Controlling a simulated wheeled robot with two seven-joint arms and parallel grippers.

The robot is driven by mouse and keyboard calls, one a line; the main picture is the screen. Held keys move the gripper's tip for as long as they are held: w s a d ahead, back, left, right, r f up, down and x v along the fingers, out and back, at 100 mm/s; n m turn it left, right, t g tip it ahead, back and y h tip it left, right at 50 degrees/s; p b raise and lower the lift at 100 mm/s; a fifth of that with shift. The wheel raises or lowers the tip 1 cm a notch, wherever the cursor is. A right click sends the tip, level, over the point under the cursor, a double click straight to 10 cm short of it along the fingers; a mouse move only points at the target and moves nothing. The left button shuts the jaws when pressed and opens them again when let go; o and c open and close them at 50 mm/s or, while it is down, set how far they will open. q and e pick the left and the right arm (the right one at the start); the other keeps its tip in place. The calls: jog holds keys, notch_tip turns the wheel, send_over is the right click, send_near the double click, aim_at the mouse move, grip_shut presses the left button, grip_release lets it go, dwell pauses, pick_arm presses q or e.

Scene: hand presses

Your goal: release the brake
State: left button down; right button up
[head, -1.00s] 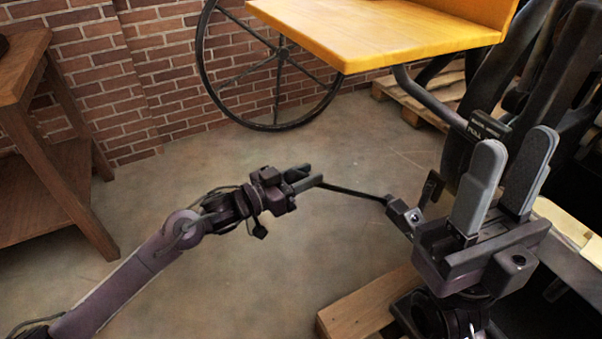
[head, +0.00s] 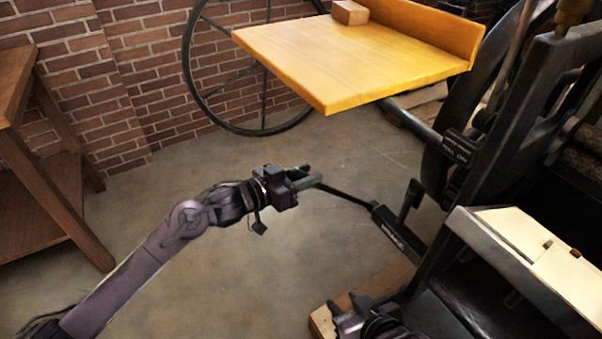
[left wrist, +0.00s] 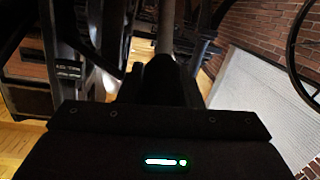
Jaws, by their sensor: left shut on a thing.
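The brake lever is a thin black rod (head: 345,194) that runs from a dark block with a white label (head: 398,232), beside the press frame. My left gripper (head: 308,180) is shut on the free end of the rod. In the left wrist view, my dark left gripper (left wrist: 165,80) hides its own grip, and a grey rod (left wrist: 166,25) shows beyond it.
The yellow wooden board (head: 350,58) of the press overhangs behind the lever, with a small wooden block (head: 350,13) on it. A black upright handle (head: 410,200) stands by the labelled block. A cream-topped bed (head: 520,240) lies at right.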

pick_arm(q)
jog(key=shift+w+d+r+p, duration=0.2)
jog(key=shift+d+r+p, duration=0.2)
jog(key=shift+r, duration=0.2)
jog(key=shift+w+d+r+g+y+p, duration=0.3)
jog(key=shift+d+r+p, duration=0.1)
jog(key=shift+p, duration=0.5)
pick_arm(e)
jog(key=s+d+f+g+h, duration=0.2)
jog(key=s+d+f+g, duration=0.2)
jog(key=s, duration=0.2)
jog(key=shift+s+f+g+h, duration=0.15)
jog(key=shift+f+g+h, duration=0.15)
jog(key=shift+g, duration=0.1)
pick_arm(q)
jog(key=shift+w+r, duration=0.15)
jog(key=shift+r, duration=0.2)
jog(key=c, duration=1.4)
grip_release()
jog(key=shift+d, duration=0.1)
jog(key=o, duration=0.4)
jog(key=shift+d+f, duration=0.2)
jog(key=shift+a+f, duration=0.1)
jog(key=shift+f, duration=0.05)
pick_arm(e)
jog(key=shift+d, duration=0.2)
pick_arm(q)
jog(key=shift+a, duration=0.1)
